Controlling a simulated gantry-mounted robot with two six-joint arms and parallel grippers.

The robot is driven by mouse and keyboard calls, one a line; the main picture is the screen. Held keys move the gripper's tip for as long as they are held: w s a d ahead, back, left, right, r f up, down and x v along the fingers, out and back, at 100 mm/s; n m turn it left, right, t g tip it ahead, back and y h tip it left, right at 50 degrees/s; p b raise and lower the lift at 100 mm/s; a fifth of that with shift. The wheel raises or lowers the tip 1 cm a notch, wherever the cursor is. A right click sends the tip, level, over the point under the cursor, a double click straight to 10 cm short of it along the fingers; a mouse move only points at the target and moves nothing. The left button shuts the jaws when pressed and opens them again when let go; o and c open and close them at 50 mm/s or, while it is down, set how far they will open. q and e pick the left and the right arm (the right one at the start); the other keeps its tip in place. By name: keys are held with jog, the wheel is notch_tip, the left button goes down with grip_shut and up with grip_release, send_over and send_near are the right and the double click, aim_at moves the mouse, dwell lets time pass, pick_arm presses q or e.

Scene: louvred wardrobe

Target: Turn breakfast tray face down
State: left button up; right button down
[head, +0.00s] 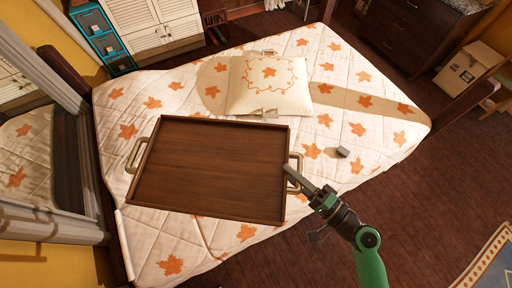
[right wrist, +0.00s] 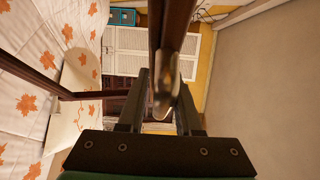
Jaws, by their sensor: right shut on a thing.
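The breakfast tray (head: 210,165) is a dark brown wooden rectangle with a pale handle at its left end and another at its right end. It is over the near left part of the bed, its flat panel and thin rim facing up to the head camera. I cannot tell if it touches the cover. My right gripper (head: 291,173) is shut on the tray's right handle (head: 296,172). In the right wrist view the handle end (right wrist: 164,88) is between the fingers, with the tray seen edge-on above. My left gripper is not in view.
The bed (head: 390,125) has a white cover with orange leaves. A cream pillow (head: 268,88) lies behind the tray, and a small grey block (head: 342,152) to its right. Bed posts stand at the corners. A white louvred cabinet (head: 155,25) stands behind. The bed's right side is mostly clear.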

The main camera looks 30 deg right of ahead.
jog(key=shift+r, duration=0.1)
jog(key=d, duration=0.1)
jog(key=m+h, duration=0.1)
jog(key=d+h, duration=0.1)
jog(key=shift+w+d+t+b, duration=0.25)
jog(key=shift+d+t+b, duration=0.05)
jog(key=shift+d, duration=0.05)
jog(key=s+d+f+m+g+h+b, duration=0.1)
jog(key=s+d+f+m+h+b, duration=0.2)
jog(key=d+f+b, duration=0.4)
jog(key=s+d+f+m+g+h+b, duration=0.1)
jog(key=s+d+f+m+h+b, duration=0.2)
jog(key=s+d+f+h+b, duration=0.2)
jog(key=s+d+f+m+g+h+b, duration=0.1)
jog(key=s+d+f+m+h+b, duration=0.3)
jog(key=d+f+b, duration=0.6)
notch_tip(320, 180, down, 9)
jog(key=h+b, duration=0.2)
jog(key=b, duration=0.4)
jog(key=shift+s+d+r+g, duration=0.15)
jog(key=shift+s+d+g, duration=0.15)
jog(key=shift+s, duration=0.1)
jog(key=shift+w, duration=0.1)
